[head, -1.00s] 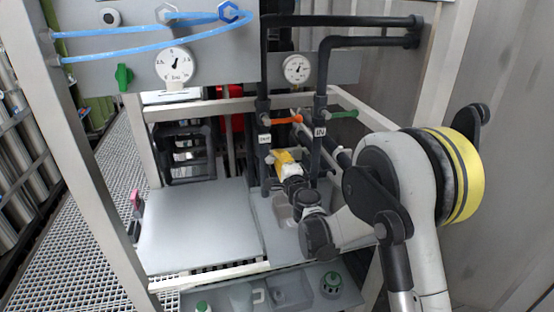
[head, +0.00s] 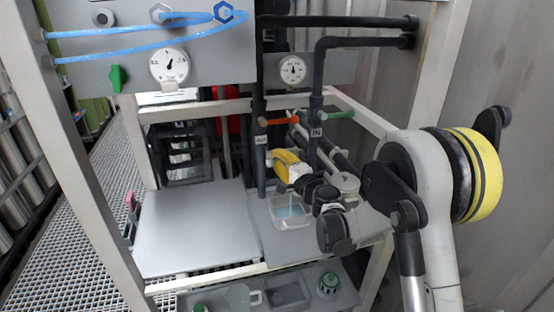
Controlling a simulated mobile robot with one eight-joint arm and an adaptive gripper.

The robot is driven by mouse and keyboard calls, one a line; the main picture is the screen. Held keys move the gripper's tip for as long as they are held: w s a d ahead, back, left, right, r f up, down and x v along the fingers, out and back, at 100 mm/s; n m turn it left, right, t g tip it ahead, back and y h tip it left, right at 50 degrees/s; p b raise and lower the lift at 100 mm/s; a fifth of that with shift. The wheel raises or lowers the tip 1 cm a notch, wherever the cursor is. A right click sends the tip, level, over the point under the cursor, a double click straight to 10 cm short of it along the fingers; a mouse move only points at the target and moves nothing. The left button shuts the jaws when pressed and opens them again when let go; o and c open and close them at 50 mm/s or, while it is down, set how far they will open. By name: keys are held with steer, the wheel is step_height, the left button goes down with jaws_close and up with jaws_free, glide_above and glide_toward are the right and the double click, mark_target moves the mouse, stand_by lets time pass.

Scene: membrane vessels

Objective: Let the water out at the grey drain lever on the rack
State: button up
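The grey drain lever cannot be clearly made out. A small pale piece (head: 269,162) at the left black pipe, beside my gripper, may be part of it. My gripper (head: 279,160) shows as a yellow and white end at that pipe, below the orange lever. Its fingertips are too small to judge, and I cannot tell whether it touches the lever. My black wrist joints cover part of the area behind. A clear tub (head: 290,211) stands on the grey shelf below my gripper, with bluish water visible in it.
An orange lever (head: 279,121) and a green lever (head: 340,113) sit on the black pipes above. Rack posts (head: 82,150) stand left and right. A flat grey plate (head: 195,225) is bare at left. Bottles and trays (head: 290,290) sit on the lower shelf.

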steer(key=shift+o, duration=0.6)
steer(key=shift+s+d, duration=0.15)
steer(key=shift+s, duration=0.1)
steer(key=v, duration=1.1)
steer(key=shift+s, duration=0.2)
steer(key=shift+d, duration=0.1)
